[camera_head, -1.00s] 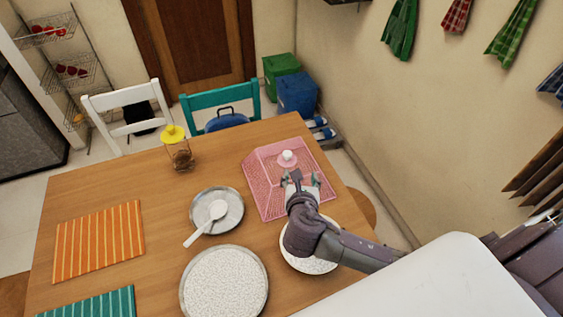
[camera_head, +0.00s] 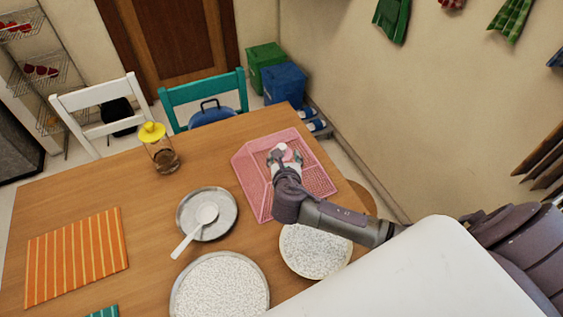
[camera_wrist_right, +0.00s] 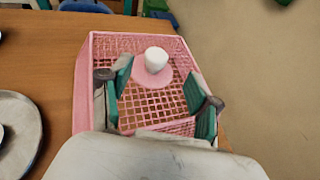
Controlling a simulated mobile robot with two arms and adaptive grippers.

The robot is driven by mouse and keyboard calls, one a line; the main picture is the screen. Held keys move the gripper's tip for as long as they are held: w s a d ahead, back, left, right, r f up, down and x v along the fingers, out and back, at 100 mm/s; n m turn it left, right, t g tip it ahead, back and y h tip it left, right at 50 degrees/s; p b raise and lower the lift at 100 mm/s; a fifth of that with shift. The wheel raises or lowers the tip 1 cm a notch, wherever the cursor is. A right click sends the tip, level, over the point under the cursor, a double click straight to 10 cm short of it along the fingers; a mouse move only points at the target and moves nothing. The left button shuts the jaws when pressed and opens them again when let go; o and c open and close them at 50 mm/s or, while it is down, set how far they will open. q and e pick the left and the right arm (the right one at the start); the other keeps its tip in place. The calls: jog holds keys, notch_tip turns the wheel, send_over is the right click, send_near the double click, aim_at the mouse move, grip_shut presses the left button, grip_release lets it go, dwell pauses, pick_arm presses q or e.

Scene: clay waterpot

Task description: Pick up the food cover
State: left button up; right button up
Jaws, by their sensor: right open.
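The pink mesh food cover (camera_head: 257,187) stands on the wooden table near its right edge. Its white knob (camera_head: 284,147) sits on a round pink disc on top. My right gripper (camera_head: 285,158) is over the top of the cover, at the knob. In the right wrist view the cover (camera_wrist_right: 85,85) fills the middle, and the white knob (camera_wrist_right: 156,59) lies between and slightly beyond the fingertips of the open right gripper (camera_wrist_right: 160,85). I cannot tell whether a finger touches the knob. My left gripper is not in view.
A plate with a white spoon (camera_head: 208,213), bowls of white grains (camera_head: 220,290) (camera_head: 316,250) and a yellow-lidded jar (camera_head: 160,150) stand on the table (camera_head: 150,205). An orange striped mat (camera_head: 77,256) lies left. Chairs stand at the far edge.

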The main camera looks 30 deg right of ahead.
aim_at(281, 146)
jog(key=x, duration=0.4)
jog(key=p+x, duration=0.1)
jog(key=x, duration=0.1)
jog(key=shift+w+a+f, duration=0.1)
jog(key=shift+w+a, duration=0.1)
jog(key=shift+w, duration=0.2)
jog(key=shift+c, duration=0.2)
grip_shut()
